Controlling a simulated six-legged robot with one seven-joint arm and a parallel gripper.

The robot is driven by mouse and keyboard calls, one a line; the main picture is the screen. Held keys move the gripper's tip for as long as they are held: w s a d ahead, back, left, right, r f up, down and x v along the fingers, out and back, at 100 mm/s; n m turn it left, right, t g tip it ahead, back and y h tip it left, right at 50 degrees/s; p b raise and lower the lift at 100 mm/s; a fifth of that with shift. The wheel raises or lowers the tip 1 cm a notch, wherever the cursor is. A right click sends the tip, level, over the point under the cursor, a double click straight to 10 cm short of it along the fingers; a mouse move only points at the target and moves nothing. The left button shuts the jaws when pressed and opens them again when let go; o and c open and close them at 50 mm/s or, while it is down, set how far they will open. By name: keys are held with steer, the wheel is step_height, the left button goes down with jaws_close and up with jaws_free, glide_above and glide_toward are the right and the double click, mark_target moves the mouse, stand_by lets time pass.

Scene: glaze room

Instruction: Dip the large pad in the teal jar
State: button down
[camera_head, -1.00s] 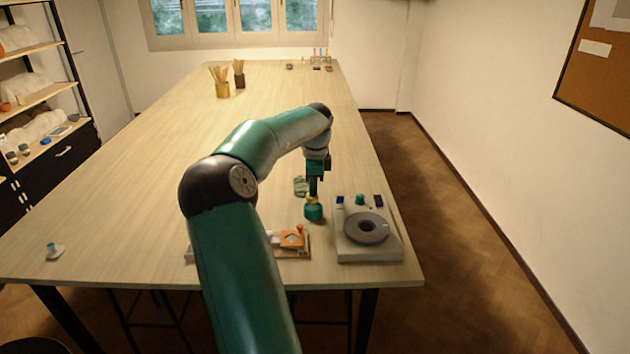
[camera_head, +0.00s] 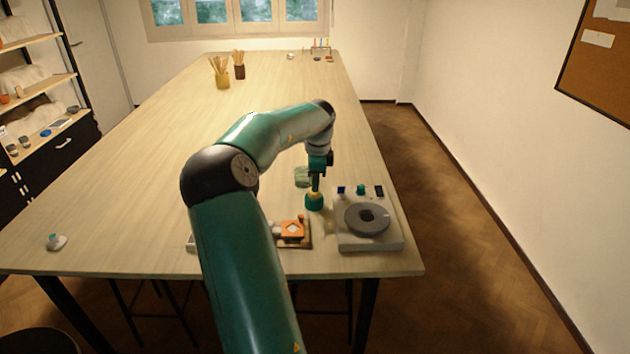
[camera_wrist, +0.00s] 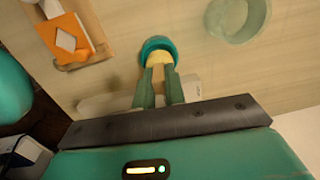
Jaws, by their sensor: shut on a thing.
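The teal jar (camera_head: 314,204) stands on the table, left of the grey wheel. It also shows as a round teal rim (camera_wrist: 157,42) in the wrist view. My gripper (camera_head: 315,186) is directly above the jar, pointing down, and it also shows in the wrist view (camera_wrist: 158,84). Its fingers are shut on a yellow-cream piece (camera_wrist: 160,60), which I take to be the large pad. The piece's far end overlaps the jar's opening. Its lower part is hidden, so I cannot tell how deep it sits.
A wheel unit (camera_head: 367,220) stands close on the right, near the table's right edge. An orange tile (camera_head: 291,230) on a wooden board lies in front. A greenish glass vessel (camera_head: 302,177) stands just behind the jar. The table's left half is mostly clear.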

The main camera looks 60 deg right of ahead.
steer(key=shift+f, duration=0.2)
steer(key=shift+f, duration=0.6)
steer(key=shift+f, duration=0.15)
steer(key=shift+w+a+f, duration=0.1)
steer(key=shift+f, duration=0.2)
stand_by(0.8)
steer(key=shift+r, duration=0.1)
steer(key=shift+r, duration=3.05)
